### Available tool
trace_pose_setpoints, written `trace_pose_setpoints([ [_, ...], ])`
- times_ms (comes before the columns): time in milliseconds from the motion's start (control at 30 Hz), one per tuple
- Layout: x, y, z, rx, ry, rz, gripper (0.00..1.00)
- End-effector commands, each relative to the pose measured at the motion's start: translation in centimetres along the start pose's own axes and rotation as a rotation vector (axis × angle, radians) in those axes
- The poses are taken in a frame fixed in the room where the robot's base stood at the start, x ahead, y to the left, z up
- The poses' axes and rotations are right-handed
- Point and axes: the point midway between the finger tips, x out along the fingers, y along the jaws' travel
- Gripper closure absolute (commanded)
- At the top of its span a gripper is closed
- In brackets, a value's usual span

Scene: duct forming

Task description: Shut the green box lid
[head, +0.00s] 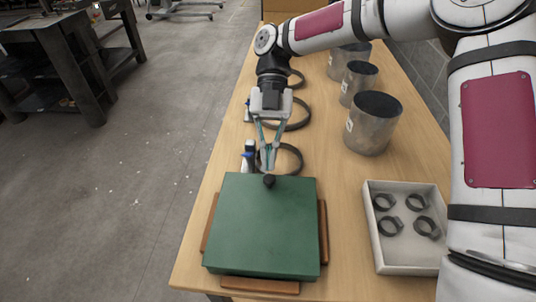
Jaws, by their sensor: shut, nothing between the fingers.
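The green box (262,229) sits at the near end of the wooden table, its flat green top facing up and lying level over the box. A small dark knob (269,181) stands at the far edge of the top. My gripper (268,168) is shut and empty, pointing down at the knob, with its fingertips just above or behind it. I cannot tell whether the fingertips touch the knob. Brown wooden strips (323,231) show around the base of the box.
A white tray (373,239) with several dark clamps stands right of the box. Metal duct pieces (371,132) line the right side of the table. Dark rings (290,157) and a small bottle (248,158) lie beyond the box. The table's left edge is close to the box.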

Motion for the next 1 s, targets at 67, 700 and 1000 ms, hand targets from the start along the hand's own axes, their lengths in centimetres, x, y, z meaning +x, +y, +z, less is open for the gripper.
trace_pose_setpoints([
  [67,0.6,0.0,1.1,0.0,0.026,0.001,1.0],
  [700,2.0,-0.1,2.7,0.001,0.124,-0.003,1.0],
  [1000,1.6,-0.1,2.9,0.002,0.123,-0.002,1.0],
])
